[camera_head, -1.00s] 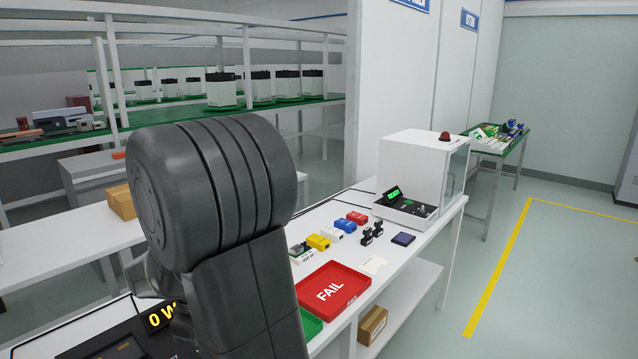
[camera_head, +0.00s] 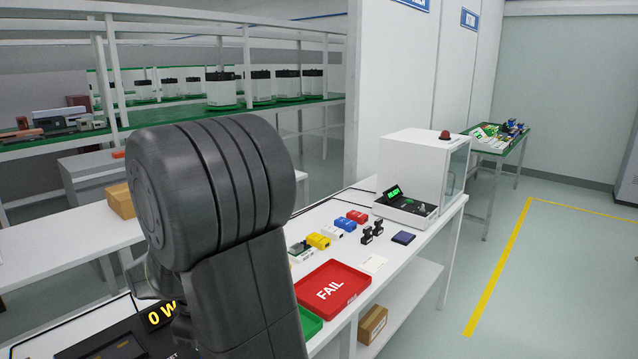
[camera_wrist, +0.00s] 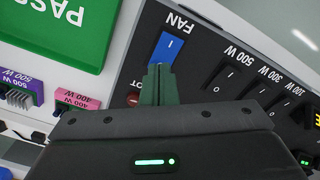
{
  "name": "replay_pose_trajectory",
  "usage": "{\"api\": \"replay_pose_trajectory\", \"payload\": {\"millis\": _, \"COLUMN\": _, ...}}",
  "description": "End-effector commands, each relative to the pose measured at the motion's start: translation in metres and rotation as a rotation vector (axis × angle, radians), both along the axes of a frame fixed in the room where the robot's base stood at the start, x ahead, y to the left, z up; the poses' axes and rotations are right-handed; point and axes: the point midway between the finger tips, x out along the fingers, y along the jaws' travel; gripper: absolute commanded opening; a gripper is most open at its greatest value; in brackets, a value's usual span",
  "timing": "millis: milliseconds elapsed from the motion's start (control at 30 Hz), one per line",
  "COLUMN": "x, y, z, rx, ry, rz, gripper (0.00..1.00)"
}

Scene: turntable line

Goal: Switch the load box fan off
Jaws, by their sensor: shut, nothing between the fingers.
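The load box shows in the wrist view as a dark panel (camera_wrist: 210,30) with a row of rocker switches. Its blue rocker (camera_wrist: 168,48), marked I, sits beside the label FAN. My gripper (camera_wrist: 160,68) is shut and empty, its green fingertips at the lower end of the blue rocker. I cannot tell whether they touch it. In the head view the load box (camera_head: 85,350) is at the bottom left with a display reading 0 W, largely hidden by my arm. My gripper is hidden there.
Black rockers labelled in watts (camera_wrist: 222,78) stand right of the fan switch. A red part (camera_wrist: 133,99) shows left of the fingers. A green PASS tray (camera_wrist: 85,55) and purple and pink 400 W and 500 W blocks lie left. A red FAIL tray (camera_head: 352,290) is farther along the bench.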

Motion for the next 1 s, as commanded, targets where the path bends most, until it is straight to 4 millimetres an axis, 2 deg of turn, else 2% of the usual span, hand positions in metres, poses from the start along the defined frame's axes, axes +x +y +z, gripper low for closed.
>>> {"api": "replay_pose_trajectory", "payload": {"millis": 667, "x": 0.0, "y": 0.0, "z": -0.011, "rx": -0.001, "ry": 0.001, "rz": 0.0, "gripper": 0.0}}
{"api": "replay_pose_trajectory", "payload": {"millis": 867, "x": 0.0, "y": 0.0, "z": -0.005, "rx": -0.001, "ry": 0.001, "rz": 0.0, "gripper": 0.0}}
{"api": "replay_pose_trajectory", "payload": {"millis": 1000, "x": 0.0, "y": 0.0, "z": 0.007, "rx": 0.0, "ry": 0.0, "rz": 0.0, "gripper": 0.0}}
